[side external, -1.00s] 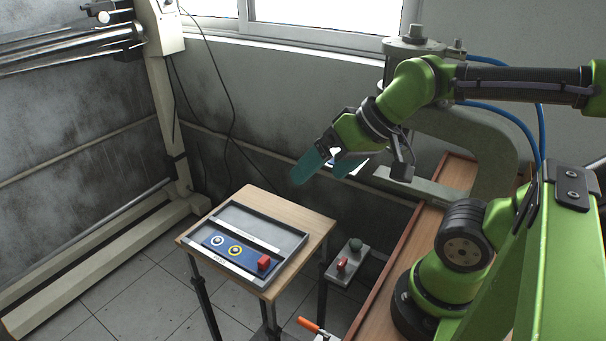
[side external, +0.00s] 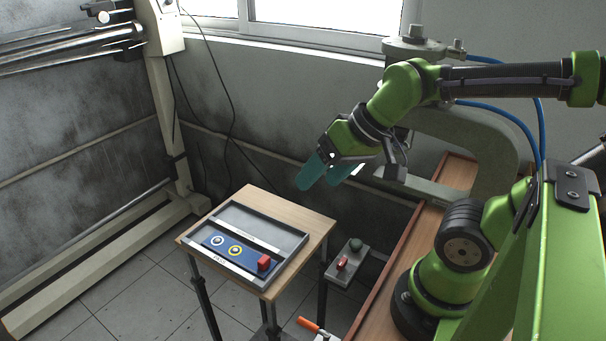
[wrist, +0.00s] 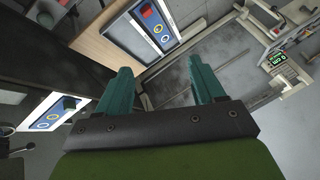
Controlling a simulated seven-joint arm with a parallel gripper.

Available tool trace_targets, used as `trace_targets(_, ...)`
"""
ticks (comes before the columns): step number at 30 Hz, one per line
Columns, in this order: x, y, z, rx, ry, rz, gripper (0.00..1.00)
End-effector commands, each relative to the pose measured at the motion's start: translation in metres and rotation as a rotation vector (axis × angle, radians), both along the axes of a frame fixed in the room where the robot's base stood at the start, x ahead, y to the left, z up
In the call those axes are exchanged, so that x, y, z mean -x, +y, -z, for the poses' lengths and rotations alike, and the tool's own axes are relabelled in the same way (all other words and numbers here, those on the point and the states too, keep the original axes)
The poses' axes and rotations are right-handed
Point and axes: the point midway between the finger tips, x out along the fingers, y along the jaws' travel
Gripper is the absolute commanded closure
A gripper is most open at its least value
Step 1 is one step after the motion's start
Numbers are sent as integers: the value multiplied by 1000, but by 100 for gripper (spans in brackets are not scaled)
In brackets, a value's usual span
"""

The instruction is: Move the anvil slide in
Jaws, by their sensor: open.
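My gripper (side external: 325,178) hangs in the air in front of the green-grey C-frame press (side external: 494,148). Its two teal fingers are apart with nothing between them, as the wrist view (wrist: 160,75) also shows. At the left of the wrist view lies a pale plate with a blue panel, ringed marks and a dark green block (wrist: 70,102); it looks like the anvil slide (wrist: 38,126), but I cannot be sure. It is apart from my fingers. In the side view my gripper and wrist mostly hide that area. I cannot tell how far out the slide stands.
A wooden table (side external: 316,222) carries a grey tray (side external: 290,241) with a blue panel and a red block (side external: 264,262). A small control box (side external: 340,274) with a red switch and dark green button stands beside it. An orange-handled tool (side external: 309,325) lies at the bottom.

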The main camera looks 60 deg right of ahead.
Motion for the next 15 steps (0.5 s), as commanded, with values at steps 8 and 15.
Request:
trace_targets(8, -67, -44, 28, 10, 225, 87, 47)
trace_targets(15, -127, -115, 63, 127, 432, 169, 47)
